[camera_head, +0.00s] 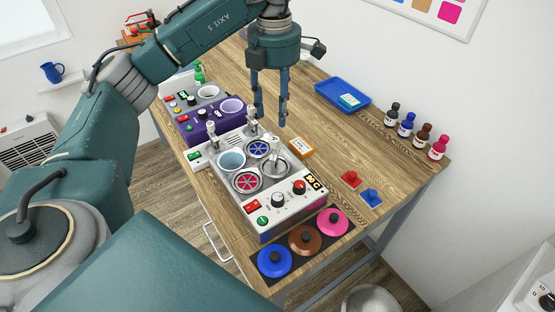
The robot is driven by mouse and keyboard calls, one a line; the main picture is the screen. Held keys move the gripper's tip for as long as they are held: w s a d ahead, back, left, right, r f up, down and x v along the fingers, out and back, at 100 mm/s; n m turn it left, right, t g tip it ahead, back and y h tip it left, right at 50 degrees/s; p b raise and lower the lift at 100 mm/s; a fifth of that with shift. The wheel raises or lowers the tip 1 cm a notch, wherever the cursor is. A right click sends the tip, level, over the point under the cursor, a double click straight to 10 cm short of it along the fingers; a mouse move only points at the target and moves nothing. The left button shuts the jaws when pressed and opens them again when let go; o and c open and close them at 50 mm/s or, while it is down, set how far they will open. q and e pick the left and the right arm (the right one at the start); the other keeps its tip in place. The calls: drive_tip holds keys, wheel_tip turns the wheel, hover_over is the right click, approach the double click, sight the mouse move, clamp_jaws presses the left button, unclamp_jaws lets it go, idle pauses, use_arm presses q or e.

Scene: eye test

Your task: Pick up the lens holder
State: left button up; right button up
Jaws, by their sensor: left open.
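I cannot tell for sure which thing is the lens holder. My left gripper (270,115) hangs fingers down over the table, open, with nothing seen between its fingers. It shows in front of the far edge of a white device (284,211) with round wells, knobs and blue and red discs. A small orange box (300,147) lies just right of the device. A red piece (350,180) and a blue piece (371,197) lie further right on the wood. My right gripper is not in view.
A purple device (203,132) and a grey one stand behind the white device. Blue, brown (305,240) and pink knobbed lids lie in front. A blue tray (342,96) and several bottles (422,136) line the wall side. The table (330,130) is bare between box and bottles.

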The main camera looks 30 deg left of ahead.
use_arm(q)
hover_over(275, 139)
wheel_tip(275, 139, down, 5)
drive_tip(key=shift+r+p, duration=0.15)
drive_tip(key=shift+p, duration=0.25)
wheel_tip(275, 139, down, 5)
drive_tip(key=p, duration=0.3)
drive_tip(key=shift+s+r, duration=0.1)
drive_tip(key=shift+r, duration=0.05)
drive_tip(key=shift+a+f, duration=0.1)
drive_tip(key=shift+f, duration=0.35)
drive_tip(key=shift+c, duration=0.5)
clamp_jaws()
